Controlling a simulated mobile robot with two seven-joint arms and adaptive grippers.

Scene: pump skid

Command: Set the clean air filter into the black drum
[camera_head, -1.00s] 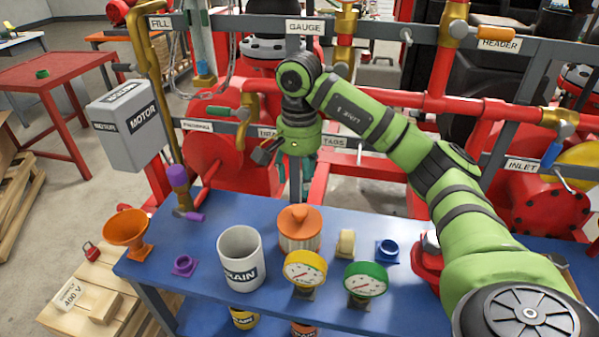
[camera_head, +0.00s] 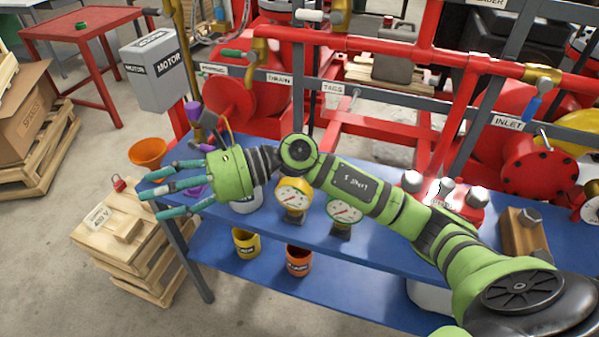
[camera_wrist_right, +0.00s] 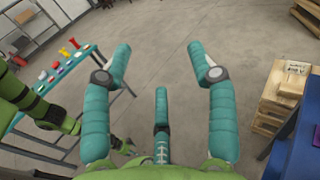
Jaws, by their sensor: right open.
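My right gripper (camera_head: 160,190) reaches left past the left end of the blue bench (camera_head: 375,235) in the head view. Its teal fingers are spread and empty. The right wrist view also shows the open fingers (camera_wrist_right: 162,68) with bare floor between them. The pleated filter with an orange cap, seen on the bench a second ago, is now hidden behind my right arm. I cannot make out the black drum for certain; a dark shape (camera_head: 527,45) stands behind the pipes at the upper right.
Red pipes (camera_head: 400,47) run behind. Wooden crates (camera_head: 125,235) stand at left.

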